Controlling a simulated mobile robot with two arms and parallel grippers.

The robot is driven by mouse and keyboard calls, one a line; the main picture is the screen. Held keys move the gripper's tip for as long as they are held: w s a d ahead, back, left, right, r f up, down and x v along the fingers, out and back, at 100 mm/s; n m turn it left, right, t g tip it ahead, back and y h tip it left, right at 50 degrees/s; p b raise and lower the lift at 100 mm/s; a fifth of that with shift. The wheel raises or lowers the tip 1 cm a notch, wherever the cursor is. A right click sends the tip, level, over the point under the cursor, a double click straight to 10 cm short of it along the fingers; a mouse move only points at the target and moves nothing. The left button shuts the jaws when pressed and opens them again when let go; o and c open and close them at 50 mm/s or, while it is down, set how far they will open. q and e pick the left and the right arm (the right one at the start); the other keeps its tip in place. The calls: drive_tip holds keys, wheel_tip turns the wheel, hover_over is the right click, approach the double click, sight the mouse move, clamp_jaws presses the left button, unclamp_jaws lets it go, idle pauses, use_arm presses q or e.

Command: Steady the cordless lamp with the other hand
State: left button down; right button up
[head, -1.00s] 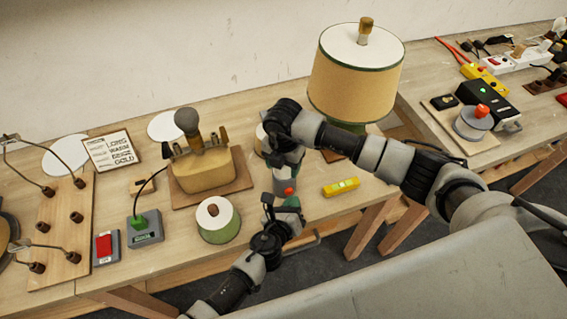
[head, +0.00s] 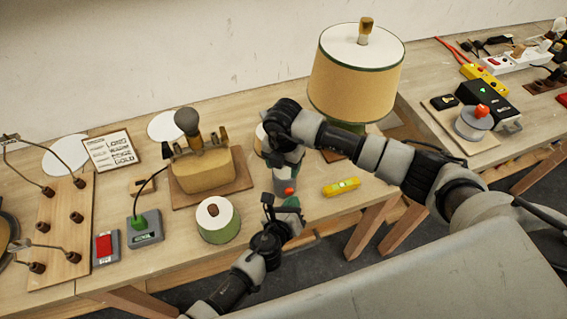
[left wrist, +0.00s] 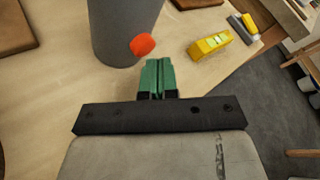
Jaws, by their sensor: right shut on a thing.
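The cordless lamp is most likely the grey cylinder (head: 285,181) with a red button low on its side. It stands upright near the table's front edge and shows in the left wrist view (left wrist: 115,30). My right gripper (head: 283,150) is at its top, shut on it, with the contact mostly hidden by the wrist. My left gripper (head: 288,203) is in front of the lamp, low down. In the left wrist view its green fingertips (left wrist: 157,75) are together with nothing visible between them, just short of the red button (left wrist: 143,44).
A yellow level (head: 341,187) lies right of the lamp. A small green-and-cream shade (head: 218,221) stands to the left, with a tan lamp base (head: 203,172) behind it. A large shaded lamp (head: 356,78) stands behind my right arm. The table edge is close.

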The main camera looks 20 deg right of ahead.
use_arm(q)
drive_tip(key=shift+w, duration=0.1)
idle(0.4)
drive_tip(key=shift+w, duration=0.4)
drive_tip(key=shift+s, duration=0.2)
drive_tip(key=shift+s+r, duration=0.1)
drive_tip(key=shift+s, duration=0.25)
drive_tip(key=shift+s+d, duration=0.1)
drive_tip(key=shift+s, duration=2.85)
